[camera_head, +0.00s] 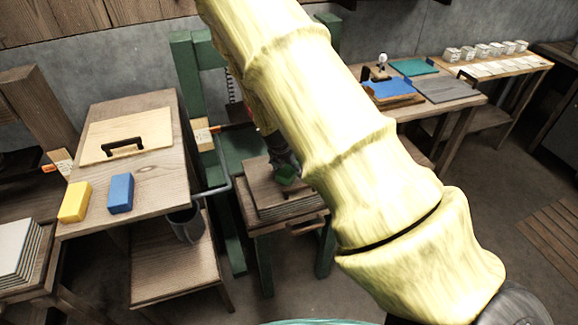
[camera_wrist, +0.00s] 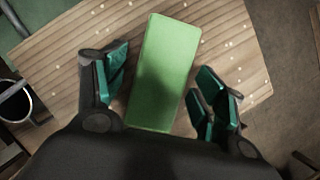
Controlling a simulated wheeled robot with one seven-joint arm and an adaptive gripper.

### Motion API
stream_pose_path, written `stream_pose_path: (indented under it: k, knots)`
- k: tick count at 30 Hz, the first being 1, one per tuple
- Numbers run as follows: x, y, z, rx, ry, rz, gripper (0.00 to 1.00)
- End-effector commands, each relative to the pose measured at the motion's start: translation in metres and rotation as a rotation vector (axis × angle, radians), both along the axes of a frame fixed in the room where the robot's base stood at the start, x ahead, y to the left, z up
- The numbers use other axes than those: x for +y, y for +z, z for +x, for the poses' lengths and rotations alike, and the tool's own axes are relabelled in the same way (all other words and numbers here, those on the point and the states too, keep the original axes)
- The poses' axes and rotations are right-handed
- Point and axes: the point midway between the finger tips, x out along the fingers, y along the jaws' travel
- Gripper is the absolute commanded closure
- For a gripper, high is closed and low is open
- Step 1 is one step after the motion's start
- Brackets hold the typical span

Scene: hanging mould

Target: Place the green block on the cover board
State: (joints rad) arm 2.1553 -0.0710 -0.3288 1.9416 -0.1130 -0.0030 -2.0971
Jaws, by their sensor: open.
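The green block (camera_wrist: 163,75) lies between the spread fingers of my gripper (camera_wrist: 160,95) in the wrist view, with a gap on each side. It is over a wooden board with pale specks (camera_wrist: 80,50), seemingly resting on it; exact contact is hard to tell. In the head view the block (camera_head: 287,174) is a small green patch under my gripper (camera_head: 284,165), above the stack in the green press. The stack's top board (camera_head: 262,189), which looks like the cover board, is partly hidden by my arm.
The left table holds a yellow block (camera_head: 75,202), a blue block (camera_head: 121,194) and a board with a black handle (camera_head: 110,132). A dark bucket (camera_head: 187,224) hangs beside it. The green press frame (camera_head: 187,80) stands close around the stack. Another table (camera_head: 440,108) is at right.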

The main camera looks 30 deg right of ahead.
Motion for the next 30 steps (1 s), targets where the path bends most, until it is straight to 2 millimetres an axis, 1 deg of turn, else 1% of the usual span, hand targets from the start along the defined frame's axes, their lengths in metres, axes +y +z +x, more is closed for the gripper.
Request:
stream_pose_path:
  k: [5, 24, 30]
  knots:
    - [0.005, 0.013, -0.002, -0.002, 0.002, 0.0, 0.3]
    - [0.031, 0.086, -0.018, -0.002, 0.001, 0.0, 0.3]
    - [0.036, 0.102, -0.022, -0.002, 0.002, 0.0, 0.3]
